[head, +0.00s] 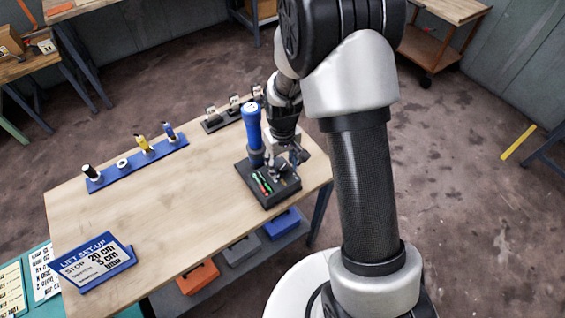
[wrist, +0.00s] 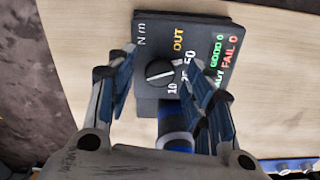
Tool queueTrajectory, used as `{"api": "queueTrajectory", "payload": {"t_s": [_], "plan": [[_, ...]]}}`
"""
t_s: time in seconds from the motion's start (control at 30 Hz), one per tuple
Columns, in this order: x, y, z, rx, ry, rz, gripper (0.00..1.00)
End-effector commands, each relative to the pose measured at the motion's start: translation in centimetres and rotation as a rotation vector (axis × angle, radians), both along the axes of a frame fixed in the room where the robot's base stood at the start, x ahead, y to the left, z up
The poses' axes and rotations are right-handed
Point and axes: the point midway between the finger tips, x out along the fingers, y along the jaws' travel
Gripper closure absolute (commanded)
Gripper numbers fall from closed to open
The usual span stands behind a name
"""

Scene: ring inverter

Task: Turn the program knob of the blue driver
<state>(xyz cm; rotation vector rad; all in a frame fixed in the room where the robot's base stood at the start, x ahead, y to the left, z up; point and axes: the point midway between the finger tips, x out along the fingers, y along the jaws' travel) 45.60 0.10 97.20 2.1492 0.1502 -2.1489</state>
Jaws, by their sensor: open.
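The blue driver (head: 252,128) stands upright at the back of a dark box (head: 266,199) on the wooden bench. In the wrist view its blue and white body (wrist: 176,130) shows between my fingers, partly hidden. The program knob (wrist: 160,73) is a round dark dial with a light line across it, on the box's top face, with numbers beside it. My gripper (wrist: 160,82) is open, its fingers on either side of the knob and apart from it. In the head view my gripper (head: 283,165) is just above the box and partly hides the top.
A blue rail (head: 137,168) with several small tools lies on the bench's left. A dark rack (head: 222,121) stands behind the driver. A lift set-up sign (head: 93,262) is at the front left. The middle of the bench (head: 185,205) is clear.

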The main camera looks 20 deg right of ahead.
Motion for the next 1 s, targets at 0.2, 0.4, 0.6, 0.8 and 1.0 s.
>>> {"api": "queueTrajectory", "payload": {"t_s": [0.2,0.4,0.6,0.8,1.0], "plan": [[0.1,0.0,1.4,0.0,-0.004,0.0,0.53],[0.2,0.0,5.5,0.0,-0.007,0.0,0.53],[0.1,0.0,9.5,0.0,-0.005,0.0,0.53],[0.0,0.0,11.6,0.0,-0.001,0.0,0.53],[0.0,0.0,12.0,0.0,0.0,0.0,0.53]]}}
